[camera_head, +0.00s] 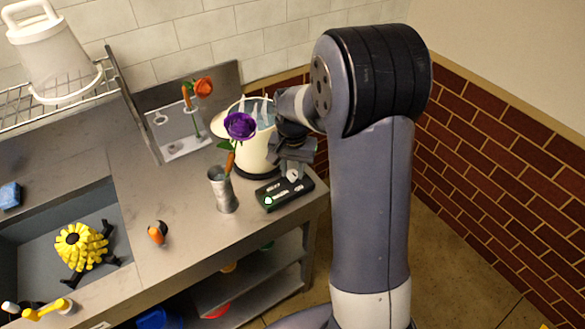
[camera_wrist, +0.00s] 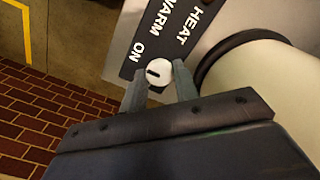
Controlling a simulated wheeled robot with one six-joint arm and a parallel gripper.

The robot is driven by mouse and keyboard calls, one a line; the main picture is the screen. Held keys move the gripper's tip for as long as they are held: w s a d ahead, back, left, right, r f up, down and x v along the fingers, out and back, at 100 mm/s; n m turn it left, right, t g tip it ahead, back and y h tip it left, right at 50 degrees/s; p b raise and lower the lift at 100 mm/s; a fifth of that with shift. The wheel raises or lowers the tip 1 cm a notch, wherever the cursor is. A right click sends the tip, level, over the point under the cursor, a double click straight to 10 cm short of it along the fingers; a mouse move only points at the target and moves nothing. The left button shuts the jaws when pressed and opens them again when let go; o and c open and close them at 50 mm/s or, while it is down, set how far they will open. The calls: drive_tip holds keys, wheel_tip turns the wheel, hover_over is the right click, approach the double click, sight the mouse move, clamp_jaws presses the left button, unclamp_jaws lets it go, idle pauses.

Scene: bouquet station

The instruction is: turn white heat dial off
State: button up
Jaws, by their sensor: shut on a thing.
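The white heat dial (camera_wrist: 158,73) sits on a black panel (camera_wrist: 181,28) lettered HEAT, WARM and ON. A short dark mark on the dial's face lies toward the picture's left, near the word ON. My gripper (camera_wrist: 159,82) has its two grey fingers on either side of the dial, shut on it. In the head view my gripper (camera_head: 293,168) reaches down to the black panel (camera_head: 282,197) at the counter's right corner. The dial shows there only as a small white spot. A green light (camera_head: 268,200) shows on the panel's left part.
A cream pot (camera_head: 256,150) with a black base stands right behind the panel. A grey metal vase (camera_head: 223,190) with a purple flower (camera_head: 240,126) stands to the left. A orange-and-black object (camera_head: 157,233) lies on the counter. The brick wall (camera_head: 490,180) is at right.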

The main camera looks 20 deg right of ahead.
drive_tip(key=shift+c, duration=1.3)
drive_tip(key=shift+n, duration=0.3)
drive_tip(key=n, duration=0.3)
drive_tip(key=shift+n, duration=0.3)
drive_tip(key=n+b, duration=0.1)
drive_tip(key=n, duration=0.3)
drive_tip(key=shift+n, duration=0.3)
drive_tip(key=n, duration=0.4)
drive_tip(key=shift+n, duration=2.5)
